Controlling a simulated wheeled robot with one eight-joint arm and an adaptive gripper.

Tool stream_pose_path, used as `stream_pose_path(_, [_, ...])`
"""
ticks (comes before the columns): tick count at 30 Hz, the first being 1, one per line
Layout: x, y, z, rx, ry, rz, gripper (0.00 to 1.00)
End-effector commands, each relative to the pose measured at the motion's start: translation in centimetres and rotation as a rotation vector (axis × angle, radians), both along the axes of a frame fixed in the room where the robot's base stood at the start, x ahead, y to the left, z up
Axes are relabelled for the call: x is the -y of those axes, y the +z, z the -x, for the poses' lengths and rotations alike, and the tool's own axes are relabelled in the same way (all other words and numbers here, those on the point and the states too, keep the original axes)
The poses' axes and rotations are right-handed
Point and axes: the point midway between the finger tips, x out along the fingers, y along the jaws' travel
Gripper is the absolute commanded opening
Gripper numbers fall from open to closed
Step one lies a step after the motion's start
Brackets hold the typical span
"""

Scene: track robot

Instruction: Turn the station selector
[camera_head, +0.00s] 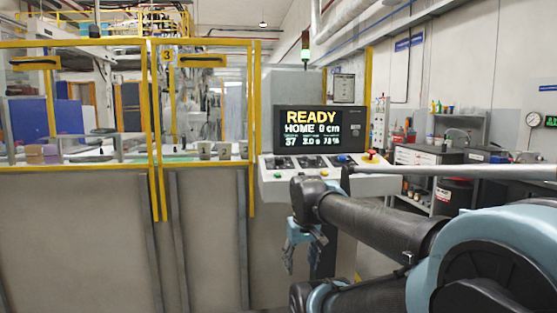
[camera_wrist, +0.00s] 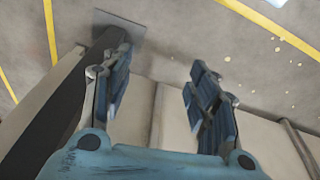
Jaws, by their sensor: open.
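The control console (camera_head: 275,187) stands right of centre in the head view. Its sloped white panel carries dark control plates (camera_head: 312,162), a blue control (camera_head: 345,160) and small coloured buttons. I cannot tell which control is the station selector at this size. The screen (camera_head: 309,131) above reads READY, HOME, 0 cm. My gripper (camera_head: 291,262) hangs pointing down in front of the console, below the panel's level. In the wrist view my gripper (camera_wrist: 160,65) is open, with its two blue fingers apart and nothing between them. The panel does not show there.
A red button on a yellow base (camera_head: 370,156) sits at the panel's right end. A yellow-framed fence (camera_head: 158,130) with grey lower panels fills the left. The wrist view shows grey floor (camera_wrist: 200,35) with yellow lines. Workbenches (camera_head: 425,165) stand behind at right.

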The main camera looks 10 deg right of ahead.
Motion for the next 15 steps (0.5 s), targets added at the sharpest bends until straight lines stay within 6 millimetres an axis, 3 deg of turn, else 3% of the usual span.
stream_pose_path(1, [0.0, 2.4, -1.6, 0.004, 0.042, 0.011, 0.54])
stream_pose_path(6, [0.0, 10.5, -7.3, 0.016, 0.228, 0.062, 0.54])
stream_pose_path(15, [-0.2, 23.2, -17.5, 0.033, 0.559, 0.156, 0.54])
